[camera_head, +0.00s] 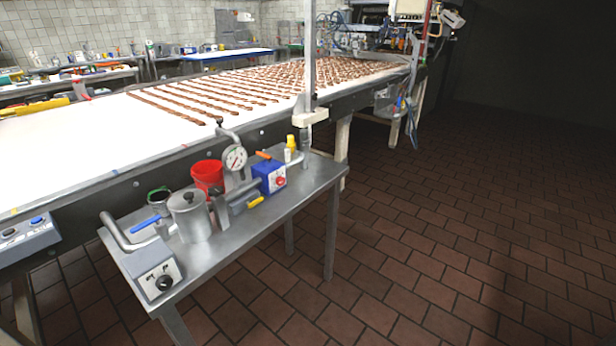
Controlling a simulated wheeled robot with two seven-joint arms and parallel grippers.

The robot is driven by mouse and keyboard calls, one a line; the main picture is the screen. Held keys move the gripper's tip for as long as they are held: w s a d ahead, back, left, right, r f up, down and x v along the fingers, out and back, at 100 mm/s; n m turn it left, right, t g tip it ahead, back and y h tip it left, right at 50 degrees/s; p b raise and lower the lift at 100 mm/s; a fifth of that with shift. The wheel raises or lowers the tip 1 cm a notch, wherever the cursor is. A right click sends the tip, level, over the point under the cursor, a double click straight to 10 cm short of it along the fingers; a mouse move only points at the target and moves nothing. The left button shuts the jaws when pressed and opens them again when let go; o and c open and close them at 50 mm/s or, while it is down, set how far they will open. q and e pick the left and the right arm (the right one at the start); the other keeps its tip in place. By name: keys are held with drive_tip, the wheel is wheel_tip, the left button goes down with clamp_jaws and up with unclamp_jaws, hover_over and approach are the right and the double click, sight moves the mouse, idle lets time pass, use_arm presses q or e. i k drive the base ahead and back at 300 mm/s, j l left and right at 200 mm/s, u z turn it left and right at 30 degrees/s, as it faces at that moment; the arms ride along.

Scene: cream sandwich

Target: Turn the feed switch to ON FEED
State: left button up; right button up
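A blue box (270,177) with a red knob on a white face stands on the far right part of the steel side table. A grey control box (157,275) with a black round knob sits at the table's near left corner. Another grey panel (28,237) with a blue button is at the left edge. The labels are too small to read, so I cannot tell which one is the feed switch or how it is set. Neither of my grippers is in view.
The steel table (262,222) also holds a metal pot (190,216), a red bucket (208,176), a pressure gauge (235,158), pipes and a yellow bottle (291,143). A white conveyor (110,140) with brown strips runs behind. The tiled floor (440,240) at right is clear.

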sight(164, 282)
drive_tip(key=u, duration=1.3)
